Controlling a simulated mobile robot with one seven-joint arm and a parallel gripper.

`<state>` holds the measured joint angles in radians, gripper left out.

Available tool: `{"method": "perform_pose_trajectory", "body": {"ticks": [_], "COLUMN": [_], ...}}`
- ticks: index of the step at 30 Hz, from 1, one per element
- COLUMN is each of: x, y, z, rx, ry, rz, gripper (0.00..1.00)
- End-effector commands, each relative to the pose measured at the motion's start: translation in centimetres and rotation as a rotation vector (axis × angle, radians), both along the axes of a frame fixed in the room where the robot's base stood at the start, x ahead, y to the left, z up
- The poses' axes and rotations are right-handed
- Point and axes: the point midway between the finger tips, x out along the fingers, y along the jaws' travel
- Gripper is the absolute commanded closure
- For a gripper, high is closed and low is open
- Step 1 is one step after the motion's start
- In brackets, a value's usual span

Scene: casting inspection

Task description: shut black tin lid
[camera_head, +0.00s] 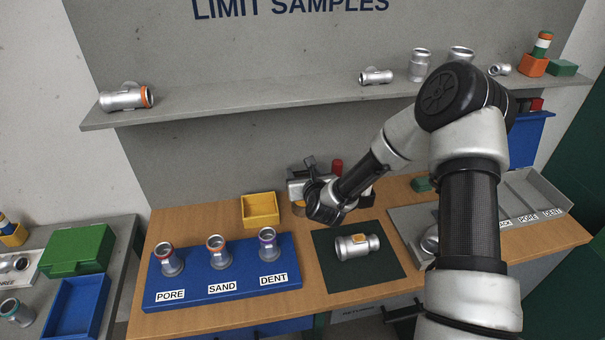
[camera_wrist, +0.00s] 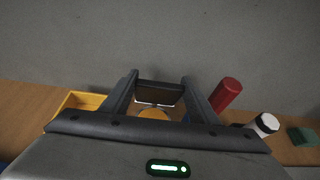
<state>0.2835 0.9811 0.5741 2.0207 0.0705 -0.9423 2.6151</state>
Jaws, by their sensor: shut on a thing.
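My gripper (camera_wrist: 160,88) faces the grey back panel in the wrist view, its two dark fingers on either side of a dark panel. This panel looks like the raised black tin lid (camera_wrist: 160,94), and the fingers are shut on its side edges. Below it, a round orange-yellow thing (camera_wrist: 153,113) shows, perhaps the tin's contents. The tin's body is mostly hidden by my gripper. In the head view, my gripper (camera_head: 308,178) is at the back of the wooden table, between the yellow bin and a red cylinder; the lid is hard to make out there.
The yellow bin (camera_head: 260,210) is left of my gripper, the red cylinder (camera_head: 337,166) close on its right. A blue rack (camera_head: 222,288) with several castings stands in front. A silver casting (camera_head: 357,246) lies on a dark green mat (camera_head: 345,275). A grey shelf (camera_head: 250,100) hangs above.

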Motion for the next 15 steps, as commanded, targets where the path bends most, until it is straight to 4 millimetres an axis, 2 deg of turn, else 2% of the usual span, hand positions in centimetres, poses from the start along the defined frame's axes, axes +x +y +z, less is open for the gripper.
{"method": "perform_pose_trajectory", "body": {"ticks": [1,15], "x": [-0.8,-4.7], "y": [-0.3,-1.1], "z": [-1.3,-4.8], "rx": [0.001,-0.001], "ry": [0.012,0.023], "rz": [-0.002,-0.002], "gripper": [0.86,0.86]}}
